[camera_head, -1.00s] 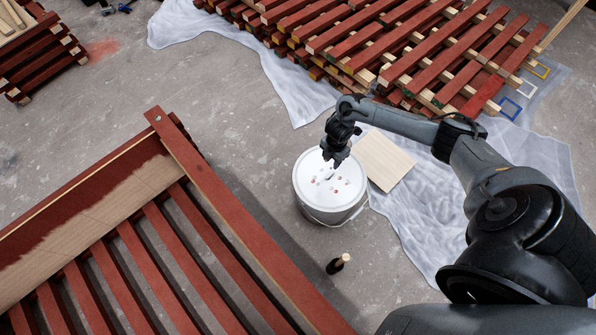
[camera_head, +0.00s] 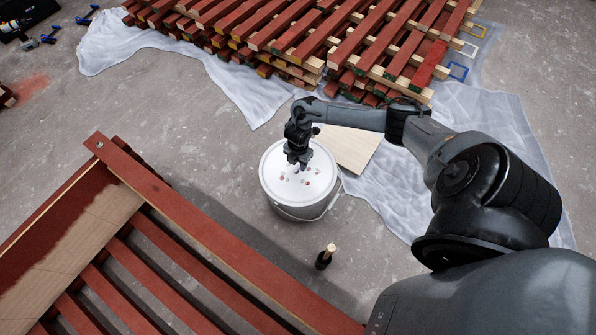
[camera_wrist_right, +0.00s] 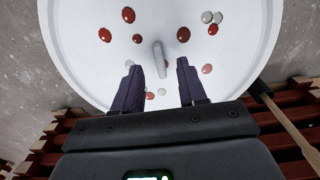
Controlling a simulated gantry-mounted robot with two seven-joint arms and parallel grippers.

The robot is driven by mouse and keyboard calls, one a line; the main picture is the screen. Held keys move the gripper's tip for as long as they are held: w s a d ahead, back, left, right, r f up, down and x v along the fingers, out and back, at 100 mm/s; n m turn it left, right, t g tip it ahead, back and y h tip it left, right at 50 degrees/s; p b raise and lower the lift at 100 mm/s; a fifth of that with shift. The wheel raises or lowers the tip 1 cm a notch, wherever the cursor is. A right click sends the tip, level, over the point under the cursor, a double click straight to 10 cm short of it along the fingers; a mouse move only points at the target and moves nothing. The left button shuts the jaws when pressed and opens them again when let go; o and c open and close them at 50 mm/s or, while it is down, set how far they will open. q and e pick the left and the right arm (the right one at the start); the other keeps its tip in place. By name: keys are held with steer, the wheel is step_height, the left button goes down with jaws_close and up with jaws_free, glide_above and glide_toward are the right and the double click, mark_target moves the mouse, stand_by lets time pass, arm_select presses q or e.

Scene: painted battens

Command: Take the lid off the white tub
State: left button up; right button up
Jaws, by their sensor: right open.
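The white tub (camera_head: 312,212) stands upright on the floor near the middle of the head view, with a wire handle on its side. Its white lid (camera_head: 273,178) is on top and carries red and grey spots. The lid also fills much of the right wrist view (camera_wrist_right: 85,62), where a short pale grip bar (camera_wrist_right: 159,58) stands on it. My right gripper (camera_head: 299,165) is over the lid. In the right wrist view its jaws (camera_wrist_right: 158,66) are open, one on each side of the bar's near end, apart from it. My left gripper is not in view.
A dark-bristled brush (camera_head: 325,258) stands on the floor in front of the tub. A plywood board (camera_head: 350,148) lies behind right on a pale sheet (camera_head: 455,120). Stacked red battens (camera_head: 310,35) lie behind. A red slatted frame (camera_head: 190,222) is at front left.

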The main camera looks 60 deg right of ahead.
mark_target(298, 169)
step_height(298, 169, down, 2)
steer(key=shift+f+b, duration=0.25)
steer(key=shift+b, duration=0.3)
steer(key=shift+r, duration=0.1)
jaws_close()
